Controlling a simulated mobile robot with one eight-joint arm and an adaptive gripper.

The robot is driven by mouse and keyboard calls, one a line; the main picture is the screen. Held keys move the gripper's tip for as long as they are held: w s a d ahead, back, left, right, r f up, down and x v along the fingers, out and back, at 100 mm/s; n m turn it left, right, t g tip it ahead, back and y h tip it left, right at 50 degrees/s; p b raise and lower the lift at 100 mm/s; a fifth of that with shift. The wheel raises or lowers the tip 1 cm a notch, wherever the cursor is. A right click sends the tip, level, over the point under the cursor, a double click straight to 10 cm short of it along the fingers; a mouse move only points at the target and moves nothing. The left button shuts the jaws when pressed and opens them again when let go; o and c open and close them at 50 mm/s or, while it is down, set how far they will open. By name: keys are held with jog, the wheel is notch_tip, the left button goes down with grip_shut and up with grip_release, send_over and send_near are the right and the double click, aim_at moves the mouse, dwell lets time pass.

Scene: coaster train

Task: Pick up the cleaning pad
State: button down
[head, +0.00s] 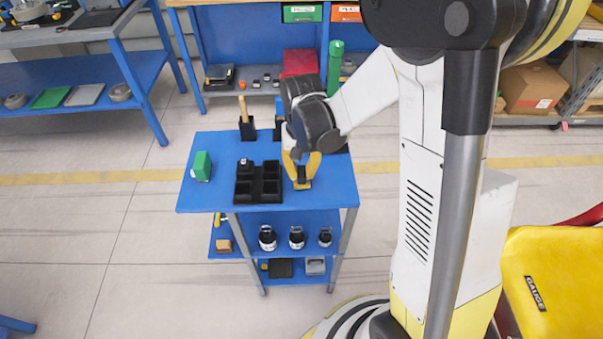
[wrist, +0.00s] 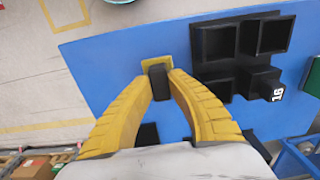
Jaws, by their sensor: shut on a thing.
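The cleaning pad (head: 302,185) looks like a yellow pad with a black block on top, near the right side of the small blue table (head: 228,200). In the wrist view the pad's yellow edge (wrist: 149,61) shows beyond its black block (wrist: 159,84). My gripper (head: 302,172) points down with its yellow fingers shut on the black block. In the wrist view my gripper's fingertips (wrist: 159,79) press on both sides of that block. The pad is at or just above the table top; I cannot tell whether it touches.
A black tray (head: 258,197) with several compartments is just left of the pad; a block marked 16 (wrist: 277,95) is at one compartment. A green block (head: 201,166) stands at the left. A black holder (head: 247,131) is at the back. Bottles (head: 267,238) are on the shelf below.

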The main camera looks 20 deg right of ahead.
aim_at(302, 171)
notch_tip(302, 171, up, 4)
jog(key=shift+d+f+p, duration=0.1)
jog(key=shift+f+p, duration=0.1)
jog(key=shift+p, duration=0.55)
jog(key=s+d+r+p, duration=0.3)
jog(key=s+d+r, duration=0.3)
jog(key=d, duration=0.3)
jog(key=shift+s+d, duration=0.2)
jog(key=shift+s, duration=0.15)
